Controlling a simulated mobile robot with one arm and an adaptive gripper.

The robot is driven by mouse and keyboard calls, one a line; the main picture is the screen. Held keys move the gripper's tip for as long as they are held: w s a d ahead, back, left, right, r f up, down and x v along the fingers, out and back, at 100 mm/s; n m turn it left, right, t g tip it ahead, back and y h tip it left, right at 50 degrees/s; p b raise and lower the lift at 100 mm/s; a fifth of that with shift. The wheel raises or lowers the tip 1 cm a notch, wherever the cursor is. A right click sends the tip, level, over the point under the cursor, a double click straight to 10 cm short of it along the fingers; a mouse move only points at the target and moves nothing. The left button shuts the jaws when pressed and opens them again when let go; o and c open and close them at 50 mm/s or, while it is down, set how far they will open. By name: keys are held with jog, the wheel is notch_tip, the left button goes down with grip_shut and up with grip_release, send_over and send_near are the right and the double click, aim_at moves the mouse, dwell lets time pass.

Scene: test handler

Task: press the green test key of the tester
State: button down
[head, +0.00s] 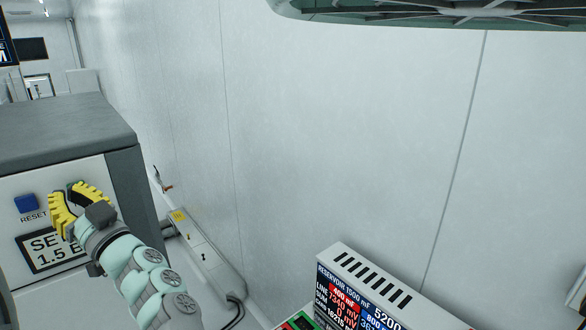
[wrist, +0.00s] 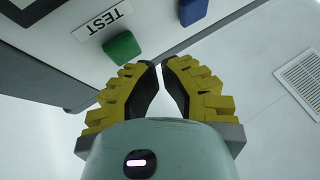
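The tester (head: 65,130) is a grey-topped box with a white front at the left of the head view. Its blue RESET key (head: 25,203) shows left of my gripper (head: 68,196). In the wrist view, the green key (wrist: 122,47) stands beside the TEST label (wrist: 103,21), and the blue key (wrist: 193,10) is farther right. My gripper (wrist: 161,66) has its yellow fingertips almost together, with nothing between them. The tips appear right of the green key; contact is not visible.
A display unit (head: 365,290) stands at the lower right of the head view, well away from my gripper. A white wall (head: 330,130) runs behind. A pale rail-like fixture (head: 205,250) lies low along it. A vent (wrist: 300,80) shows in the wrist view.

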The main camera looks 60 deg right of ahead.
jog(key=shift+w, duration=0.1)
jog(key=shift+w+d, duration=0.1)
jog(key=shift+w, duration=0.25)
jog(key=shift+w+b, duration=0.3)
jog(key=shift+w, duration=0.05)
dwell(0.6)
jog(key=shift+s, duration=0.1)
jog(key=shift+s+p, duration=0.35)
jog(key=shift+s, duration=0.4)
jog(key=s, duration=0.1)
jog(key=s+a+p, duration=0.1)
jog(key=s, duration=0.1)
jog(key=s+p, duration=0.1)
jog(key=shift+s+a, duration=0.25)
jog(key=shift+s, duration=0.15)
